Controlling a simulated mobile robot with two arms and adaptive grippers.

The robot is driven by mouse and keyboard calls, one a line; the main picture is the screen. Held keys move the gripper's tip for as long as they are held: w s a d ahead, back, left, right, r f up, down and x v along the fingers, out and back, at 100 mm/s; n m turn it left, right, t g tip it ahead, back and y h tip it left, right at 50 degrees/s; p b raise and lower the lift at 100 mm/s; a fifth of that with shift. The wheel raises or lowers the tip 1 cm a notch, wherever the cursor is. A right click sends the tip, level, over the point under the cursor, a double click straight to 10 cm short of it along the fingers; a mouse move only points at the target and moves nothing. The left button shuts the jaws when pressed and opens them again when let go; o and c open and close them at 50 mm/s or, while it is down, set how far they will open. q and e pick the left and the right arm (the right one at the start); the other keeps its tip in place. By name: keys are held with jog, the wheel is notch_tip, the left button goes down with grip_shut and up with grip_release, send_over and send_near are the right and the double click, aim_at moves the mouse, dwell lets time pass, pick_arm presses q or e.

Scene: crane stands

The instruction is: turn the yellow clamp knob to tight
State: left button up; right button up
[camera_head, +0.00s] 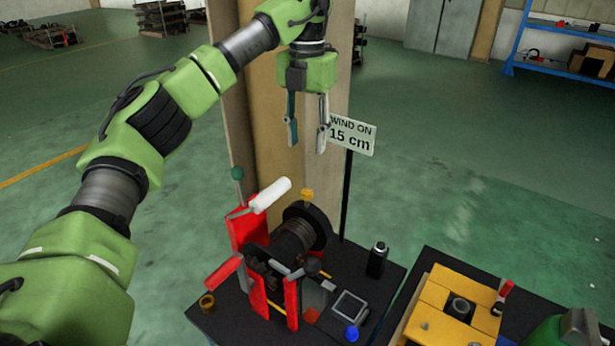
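A small yellow knob (307,195) shows above the dark winding drum (292,241) of the red-framed winch (245,229). I take it for the yellow clamp knob, but cannot tell its setting. My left gripper (306,143) hangs above this knob, pointing down. Its two fingers are apart with nothing between them, and it does not touch the knob. My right gripper does not show.
A sign reading "WIND ON 15 cm" (352,134) stands close right of my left gripper. A tall wooden post rises behind. The winch has a white handle (271,195), a green-tipped lever (238,174) and a red lever (223,272). A black bottle (377,260) and yellow fixture (433,301) are to the right.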

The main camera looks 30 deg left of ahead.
pick_arm(q)
jog(key=p, duration=0.1)
send_near(307, 191)
jog(key=shift+s+f, duration=0.1)
jog(key=shift+s, duration=0.1)
notch_tip(307, 191, down, 8)
jog(key=shift+w+f+p, duration=0.15)
jog(key=shift+p, duration=0.8)
jog(key=shift+f, duration=0.3)
grip_shut()
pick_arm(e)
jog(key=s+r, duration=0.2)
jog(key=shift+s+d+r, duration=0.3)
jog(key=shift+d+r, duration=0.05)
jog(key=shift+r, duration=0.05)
